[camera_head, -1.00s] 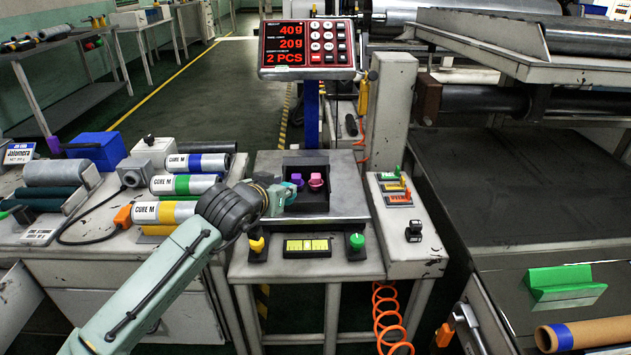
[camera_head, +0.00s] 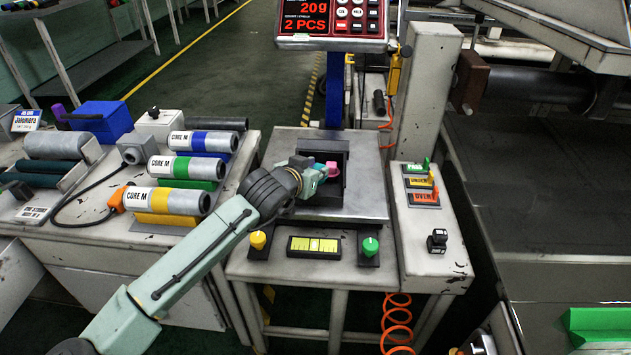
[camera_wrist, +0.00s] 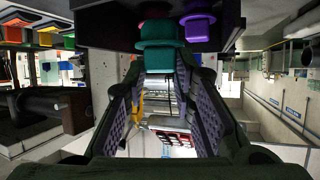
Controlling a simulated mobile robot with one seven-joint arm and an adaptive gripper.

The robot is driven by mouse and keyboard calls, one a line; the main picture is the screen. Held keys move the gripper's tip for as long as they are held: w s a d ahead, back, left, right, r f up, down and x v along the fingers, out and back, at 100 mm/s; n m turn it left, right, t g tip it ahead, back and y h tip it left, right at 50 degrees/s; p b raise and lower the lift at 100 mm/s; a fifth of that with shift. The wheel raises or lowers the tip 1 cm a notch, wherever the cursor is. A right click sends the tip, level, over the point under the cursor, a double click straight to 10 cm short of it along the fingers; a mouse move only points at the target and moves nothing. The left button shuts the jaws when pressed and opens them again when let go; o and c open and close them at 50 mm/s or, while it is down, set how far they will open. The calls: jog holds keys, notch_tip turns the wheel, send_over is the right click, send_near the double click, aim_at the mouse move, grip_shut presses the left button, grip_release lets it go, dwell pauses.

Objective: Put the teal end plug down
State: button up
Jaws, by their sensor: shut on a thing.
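The teal end plug (camera_wrist: 161,45) is between my gripper's fingertips in the wrist view, and my gripper (camera_wrist: 160,72) is shut on it. In the head view the teal plug (camera_head: 311,183) is at the end of my gripper (camera_head: 306,178), over the left part of the black tray (camera_head: 322,213) on the scale. A pink plug (camera_head: 332,168) stands in the tray just beyond it. A purple plug (camera_wrist: 198,22) shows beside the pink one (camera_wrist: 155,22) in the wrist view. My gripper mostly hides the purple plug in the head view. I cannot tell whether the teal plug touches the tray floor.
The scale display (camera_head: 332,24) stands behind the tray. A yellow knob (camera_head: 258,240), a level gauge (camera_head: 314,245) and a green knob (camera_head: 370,246) are in front. Labelled core rolls (camera_head: 168,200) lie left of my arm. Coloured tags (camera_head: 421,184) and a stamp (camera_head: 437,240) are to the right.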

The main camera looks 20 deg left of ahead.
jog(key=shift+f, duration=1.9)
jog(key=o, duration=0.6)
jog(key=shift+f, duration=0.1)
jog(key=shift+c, duration=0.2)
